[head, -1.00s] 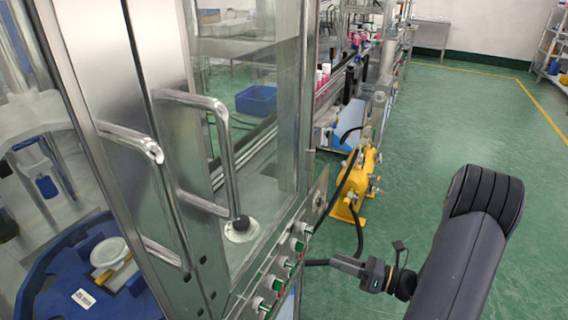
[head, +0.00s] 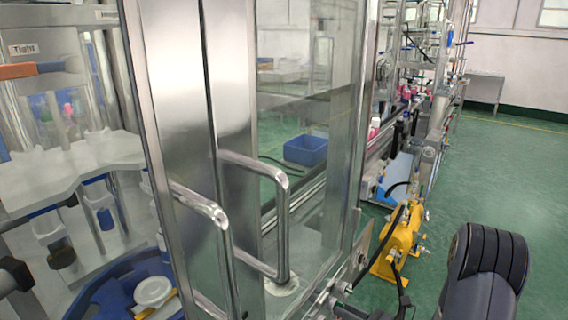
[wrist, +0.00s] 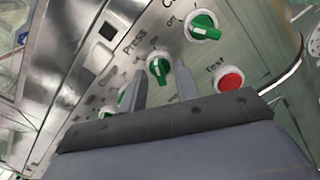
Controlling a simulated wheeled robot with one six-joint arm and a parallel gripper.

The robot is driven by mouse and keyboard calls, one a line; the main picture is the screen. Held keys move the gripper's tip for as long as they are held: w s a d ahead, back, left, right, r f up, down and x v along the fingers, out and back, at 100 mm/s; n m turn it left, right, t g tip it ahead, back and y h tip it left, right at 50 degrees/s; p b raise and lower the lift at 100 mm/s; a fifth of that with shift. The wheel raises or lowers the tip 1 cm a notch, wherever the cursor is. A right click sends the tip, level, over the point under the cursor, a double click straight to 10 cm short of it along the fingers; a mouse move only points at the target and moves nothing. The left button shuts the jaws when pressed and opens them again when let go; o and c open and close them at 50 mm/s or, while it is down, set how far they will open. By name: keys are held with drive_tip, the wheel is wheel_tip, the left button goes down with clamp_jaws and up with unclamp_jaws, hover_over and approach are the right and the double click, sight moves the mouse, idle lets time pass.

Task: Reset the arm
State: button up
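My gripper (wrist: 162,84) shows in the wrist view with its two grey fingers apart and nothing between their tips. Beyond the tips is a steel control panel (wrist: 115,62). A green knob (wrist: 158,68) on the panel appears just past the gap between the fingers. I cannot tell whether the fingers touch the panel. In the head view only a black link of my arm (head: 487,270) shows at the lower right. My gripper is outside that view.
Another green knob (wrist: 203,26) and a red button (wrist: 229,80) are on the panel. In the head view, steel door handles (head: 283,215) stick out from the glazed cabinet. A yellow machine part (head: 400,240) stands behind my arm. Green floor (head: 500,160) is clear at right.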

drive_tip(key=b+v, duration=0.2)
drive_tip(key=v, duration=0.8)
drive_tip(key=p+x, duration=0.2)
drive_tip(key=x, duration=0.8)
drive_tip(key=s+d+n+b, duration=0.3)
drive_tip(key=d+n+b, duration=0.2)
drive_tip(key=n, duration=0.7)
drive_tip(key=shift+s+b, duration=0.35)
drive_tip(key=shift+b, duration=0.8)
drive_tip(key=shift+r, duration=0.1)
